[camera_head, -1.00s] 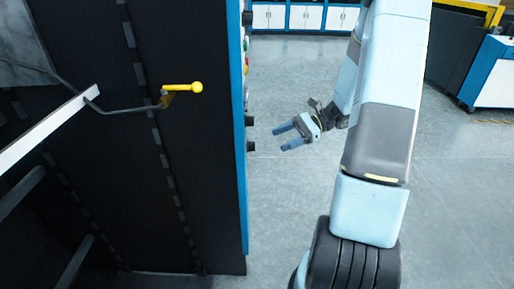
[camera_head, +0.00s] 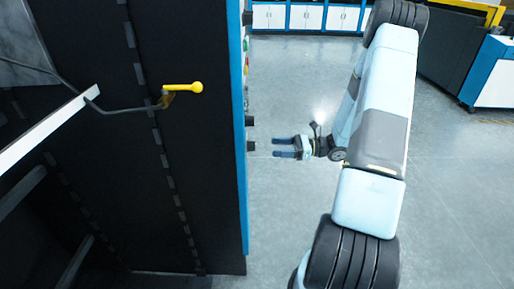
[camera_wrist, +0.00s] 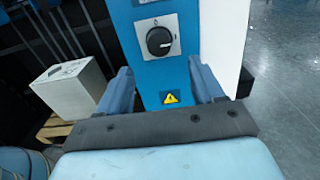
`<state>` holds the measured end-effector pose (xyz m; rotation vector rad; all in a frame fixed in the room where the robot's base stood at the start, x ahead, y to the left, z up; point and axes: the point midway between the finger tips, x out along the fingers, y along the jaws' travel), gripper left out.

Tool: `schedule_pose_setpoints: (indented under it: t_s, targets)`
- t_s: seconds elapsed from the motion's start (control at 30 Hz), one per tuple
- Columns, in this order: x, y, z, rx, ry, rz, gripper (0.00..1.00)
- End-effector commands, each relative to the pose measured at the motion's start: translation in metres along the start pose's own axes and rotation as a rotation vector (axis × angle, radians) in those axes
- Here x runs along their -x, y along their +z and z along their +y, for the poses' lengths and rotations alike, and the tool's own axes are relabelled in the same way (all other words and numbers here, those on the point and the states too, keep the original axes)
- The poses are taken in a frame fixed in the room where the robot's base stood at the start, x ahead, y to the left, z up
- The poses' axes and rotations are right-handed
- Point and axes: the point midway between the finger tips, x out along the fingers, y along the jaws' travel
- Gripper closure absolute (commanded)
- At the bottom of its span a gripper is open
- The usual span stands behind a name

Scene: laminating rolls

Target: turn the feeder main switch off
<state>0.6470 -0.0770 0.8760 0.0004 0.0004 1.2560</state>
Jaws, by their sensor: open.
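The main switch (camera_wrist: 159,41) is a round black rotary knob on a light grey plate, set in a blue panel (camera_wrist: 178,76) in the wrist view. A yellow warning label sits below it. My gripper (camera_wrist: 163,80) is open, its two blue fingers on either side of the blue panel's lower part, below the knob in the picture. In the head view my gripper (camera_head: 283,147) is open and points left at the edge of the dark cabinet (camera_head: 200,190), with a gap between. The knob's face is hidden in the head view.
Black knobs (camera_head: 250,146) and coloured buttons (camera_head: 246,55) stick out from the cabinet's edge. A yellow-handled lever (camera_head: 183,88) is on its near side. A white box (camera_wrist: 68,88) stands on a pallet at the left of the wrist view. Open floor (camera_head: 290,215) lies right of the cabinet.

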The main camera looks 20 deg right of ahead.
Motion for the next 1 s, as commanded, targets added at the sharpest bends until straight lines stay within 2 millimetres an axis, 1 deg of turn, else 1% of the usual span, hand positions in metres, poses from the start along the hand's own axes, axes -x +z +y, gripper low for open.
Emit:
schedule_pose_setpoints:
  t_s: [0.03,0.1,0.3,0.5,0.67,0.93,1.0]
  targets:
    - [-0.010,0.000,0.000,0.000,0.003,-0.001,0.33]
    - [-0.023,0.000,0.001,-0.001,0.003,-0.001,0.33]
    - [-0.056,0.000,0.001,-0.001,0.004,-0.001,0.33]
    - [-0.077,0.000,0.000,0.000,0.002,-0.001,0.33]
    - [-0.083,0.000,0.000,0.000,0.001,0.000,0.33]
    - [-0.084,0.000,0.000,0.000,0.001,0.000,0.33]
    - [-0.084,0.000,0.000,0.000,0.001,0.000,0.40]
